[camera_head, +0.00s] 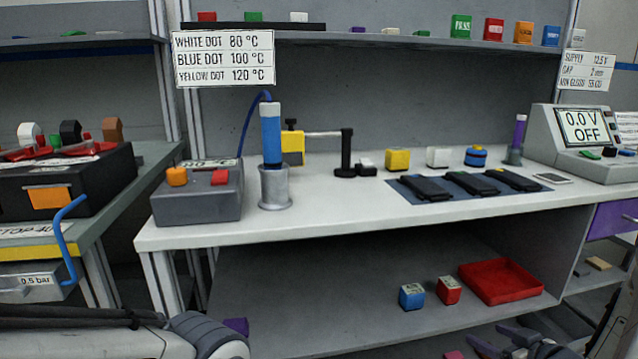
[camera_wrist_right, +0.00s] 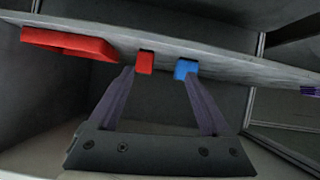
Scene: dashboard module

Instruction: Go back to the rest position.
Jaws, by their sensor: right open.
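My right gripper (camera_head: 487,338) is at the bottom right of the head view, in front of and below the bench's lower shelf. Its purple fingers are apart with nothing between them. In the right wrist view the gripper (camera_wrist_right: 157,75) is open, and its fingertips appear near a red cube (camera_wrist_right: 145,62) and a blue cube (camera_wrist_right: 186,68). I cannot tell any contact. My left arm (camera_head: 205,335) enters at the bottom left. A small purple patch beside it may be a fingertip of the left gripper (camera_head: 237,326); its jaws are hidden.
The lower shelf (camera_head: 330,320) holds the blue cube (camera_head: 411,296), the red cube (camera_head: 448,290) and a red tray (camera_head: 500,282). Above is the white bench top (camera_head: 330,210) with instruments and black pads. A left bench (camera_head: 150,165) carries a black box. A purple drawer (camera_head: 612,218) is at right.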

